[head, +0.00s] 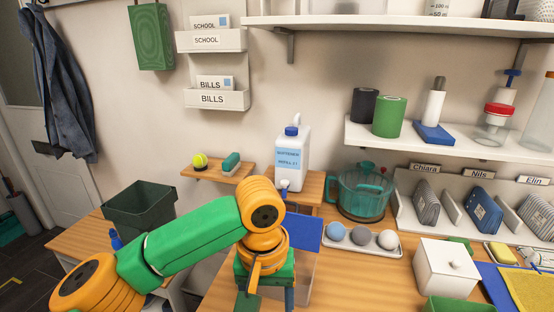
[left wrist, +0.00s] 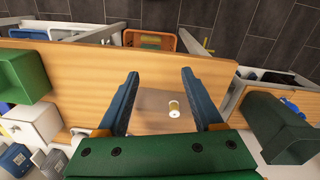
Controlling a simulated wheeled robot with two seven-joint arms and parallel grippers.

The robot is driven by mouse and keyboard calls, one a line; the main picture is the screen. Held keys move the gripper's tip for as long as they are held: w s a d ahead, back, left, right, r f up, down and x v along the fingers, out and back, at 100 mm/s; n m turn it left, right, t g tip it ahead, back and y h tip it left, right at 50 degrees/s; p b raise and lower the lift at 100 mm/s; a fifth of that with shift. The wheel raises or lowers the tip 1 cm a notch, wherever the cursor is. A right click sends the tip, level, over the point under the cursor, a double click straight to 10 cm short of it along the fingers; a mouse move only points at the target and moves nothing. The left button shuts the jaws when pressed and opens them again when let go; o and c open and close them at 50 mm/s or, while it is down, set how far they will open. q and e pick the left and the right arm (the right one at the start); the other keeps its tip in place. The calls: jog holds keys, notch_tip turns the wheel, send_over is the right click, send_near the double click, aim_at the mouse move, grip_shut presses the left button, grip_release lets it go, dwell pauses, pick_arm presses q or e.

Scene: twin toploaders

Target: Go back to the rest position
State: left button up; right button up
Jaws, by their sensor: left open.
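My left arm comes in from the left in the head view and its hand points down over the wooden worktop (head: 385,285). Its gripper (head: 268,300) is cut off at the bottom edge there. In the left wrist view the gripper (left wrist: 160,74) has its two blue fingers wide apart, with nothing held between them. Past the fingers, a small pale spool-like thing (left wrist: 174,109) shows inside a see-through area; I cannot tell how far below it is. My right gripper is in neither view.
A tray of balls (head: 360,249) and a white lidded box (head: 446,268) stand further right. A dark green bin (head: 139,208) stands left; it also shows in the wrist view (left wrist: 270,128).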

pick_arm(q)
jog(key=s+d+f+m+t+h, duration=0.1)
jog(key=s+d+f+m+h, duration=0.15)
jog(key=f, duration=0.45)
jog(key=s+d+f+m+h, duration=0.1)
jog(key=d+f+h, duration=0.15)
jog(key=f, duration=0.35)
jog(key=s+a+f+n+t+y, duration=0.1)
jog(key=s+a+f+y, duration=0.3)
jog(key=a, duration=0.6)
jog(key=s+a+f+n+t+y, duration=0.15)
jog(key=s+a+f, duration=0.3)
jog(key=a, duration=0.55)
notch_tip(320, 180, down, 16)
jog(key=s+g, duration=0.1)
jog(key=s, duration=0.2)
jog(key=s+a+f+g, duration=0.1)
jog(key=s+a+f, duration=0.1)
jog(key=s+f, duration=0.9)
jog(key=shift+s+a+m, duration=0.25)
jog(key=shift+s+m, duration=0.05)
jog(key=shift+s, duration=0.3)
jog(key=shift+g, duration=0.25)
